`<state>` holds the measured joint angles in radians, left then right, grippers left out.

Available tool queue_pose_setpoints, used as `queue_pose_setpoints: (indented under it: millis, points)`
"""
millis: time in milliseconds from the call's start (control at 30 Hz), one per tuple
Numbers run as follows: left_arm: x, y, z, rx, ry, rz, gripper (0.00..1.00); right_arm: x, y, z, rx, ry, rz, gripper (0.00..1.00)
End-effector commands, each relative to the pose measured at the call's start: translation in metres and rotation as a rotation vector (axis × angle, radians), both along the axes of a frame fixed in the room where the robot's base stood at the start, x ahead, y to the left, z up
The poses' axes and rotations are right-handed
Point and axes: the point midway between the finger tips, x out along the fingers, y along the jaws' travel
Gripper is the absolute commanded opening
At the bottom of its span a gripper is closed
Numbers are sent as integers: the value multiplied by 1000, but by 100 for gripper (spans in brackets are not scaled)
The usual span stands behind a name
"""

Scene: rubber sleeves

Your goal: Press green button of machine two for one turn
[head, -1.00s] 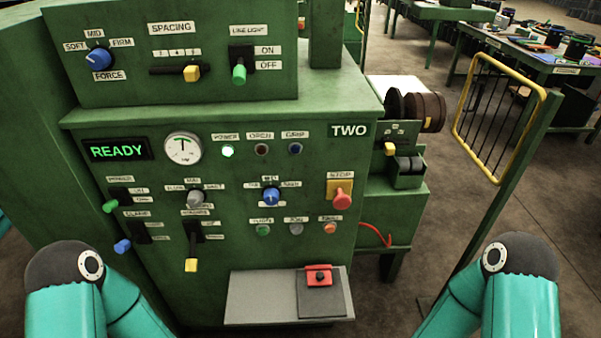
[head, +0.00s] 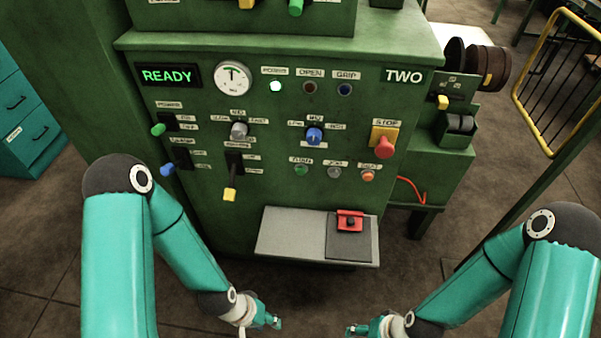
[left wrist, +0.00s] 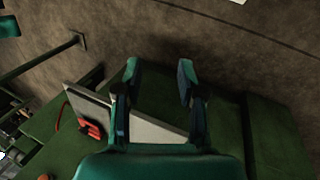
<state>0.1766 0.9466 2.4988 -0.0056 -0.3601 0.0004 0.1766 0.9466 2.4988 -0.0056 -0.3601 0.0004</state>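Machine two (head: 220,105) stands ahead in the head view, its display (head: 168,76) reading READY. A green button (head: 301,169) sits low on the panel, left of a grey button (head: 334,172) and an orange one (head: 368,176). My left gripper (head: 276,322) is low in front of the machine, well below the button and apart from it. In the left wrist view its two fingers (left wrist: 159,80) are spread with nothing between them. My right gripper (head: 350,330) is at the lower edge of the head view, small, and its finger opening is unclear.
A grey shelf (head: 290,233) with a red clamp-like piece (head: 350,221) juts from the machine above my grippers. A red stop knob (head: 385,147) is above the orange button. Levers (head: 230,193) stick out at left. A yellow-framed barrier (head: 520,97) stands right.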

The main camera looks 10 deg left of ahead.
Motion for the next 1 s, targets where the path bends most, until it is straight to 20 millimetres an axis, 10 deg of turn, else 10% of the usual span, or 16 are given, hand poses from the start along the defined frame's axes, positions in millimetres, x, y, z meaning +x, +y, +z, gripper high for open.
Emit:
queue_pose_setpoints:
  millis: [233,1000]
  points:
    - [0,0,0,0,0,0,0,0,0,0,0,0,0,67]
    - [0,0,0,0,0,0,0,0,0,0,0,0,0,67]
